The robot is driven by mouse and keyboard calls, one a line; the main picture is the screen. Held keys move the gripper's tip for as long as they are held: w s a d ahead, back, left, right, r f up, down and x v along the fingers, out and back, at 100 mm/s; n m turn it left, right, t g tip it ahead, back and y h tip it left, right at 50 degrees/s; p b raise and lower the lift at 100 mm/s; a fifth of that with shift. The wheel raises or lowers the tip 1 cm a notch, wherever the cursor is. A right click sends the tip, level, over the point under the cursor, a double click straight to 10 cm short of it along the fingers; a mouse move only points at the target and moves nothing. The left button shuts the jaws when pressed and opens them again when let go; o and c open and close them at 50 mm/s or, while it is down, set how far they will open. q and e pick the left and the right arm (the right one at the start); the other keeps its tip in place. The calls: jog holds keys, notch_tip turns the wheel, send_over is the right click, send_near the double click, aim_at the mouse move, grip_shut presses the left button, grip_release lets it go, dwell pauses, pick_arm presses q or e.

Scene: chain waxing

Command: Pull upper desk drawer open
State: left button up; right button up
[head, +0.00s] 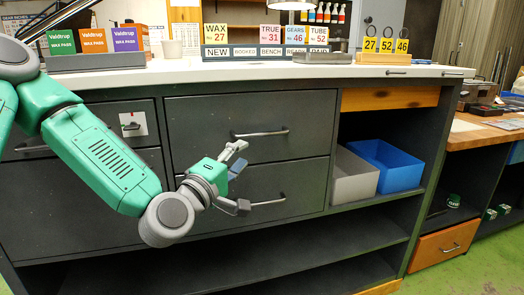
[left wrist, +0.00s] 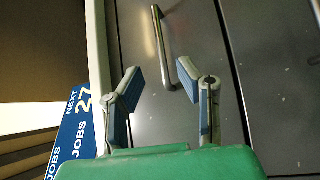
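The upper drawer (head: 215,110) is dark grey and looks closed, flush in the desk front. Its metal bar handle (head: 260,133) runs across the drawer face. My left gripper (head: 240,178) is open and empty, just below and left of that handle in the head view, in front of the lower drawer (head: 300,180) and its handle (head: 268,200). In the left wrist view, my gripper's two blue-padded fingers (left wrist: 168,93) are spread apart. A bar handle (left wrist: 160,45) lies ahead of them, apart from the fingers. My right gripper is not in view.
The white worktop (head: 300,72) above carries wax packs (head: 93,40), number signs (head: 265,38) and a card holder (head: 388,46). Grey (head: 352,182) and blue (head: 395,160) bins sit on the shelf at right. A blue printed sign (left wrist: 75,125) shows left in the wrist view.

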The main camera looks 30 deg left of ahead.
aim_at(263, 135)
pick_arm(q)
jog(key=w, duration=0.4)
jog(key=w+r, duration=0.1)
jog(key=w, duration=0.1)
jog(key=shift+d, duration=0.15)
jog(key=w, duration=0.1)
jog(key=w+a, duration=0.1)
jog(key=w, duration=0.1)
jog(key=w+a+b, duration=0.1)
jog(key=shift+w+a, duration=0.15)
jog(key=shift+w, duration=0.05)
jog(key=shift+w+d+r, duration=0.2)
jog(key=shift+w+d, duration=0.1)
jog(key=shift+d, duration=0.15)
jog(key=shift+d+r, duration=0.15)
jog(key=shift+d, duration=0.25)
jog(key=shift+a, duration=0.15)
grip_shut()
jog(key=shift+a, duration=0.25)
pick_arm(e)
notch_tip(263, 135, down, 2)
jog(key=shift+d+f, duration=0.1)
